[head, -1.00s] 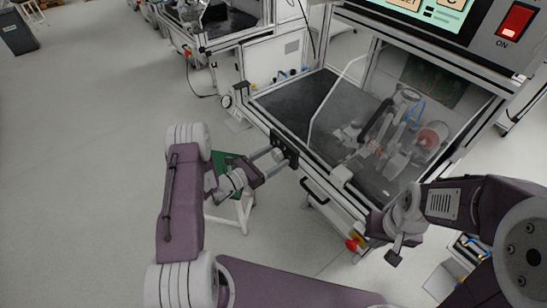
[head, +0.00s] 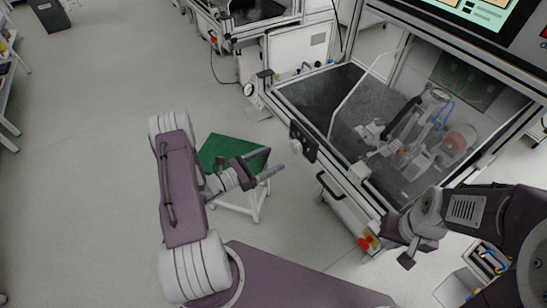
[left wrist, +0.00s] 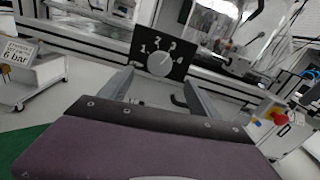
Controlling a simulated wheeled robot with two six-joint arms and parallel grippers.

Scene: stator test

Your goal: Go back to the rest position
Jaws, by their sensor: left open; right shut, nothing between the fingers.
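My left gripper (head: 270,162) is open and empty, its two fingers pointing at a black dial plate (head: 308,142) on the front edge of the test bench. A clear gap separates the fingertips from the plate. In the left wrist view the plate's round pale knob (left wrist: 160,63) shows between the two open fingers, with numbers around it. My right gripper (head: 408,255) is shut and empty at the right, in front of the bench. Its fingertips are small in this view.
A green-topped stand (head: 215,150) is under my left gripper. The bench (head: 300,95) has a clear cover over its apparatus and a red emergency stop (head: 365,243) on its front. A sign cart (left wrist: 35,75) stands left in the wrist view. Open floor lies left.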

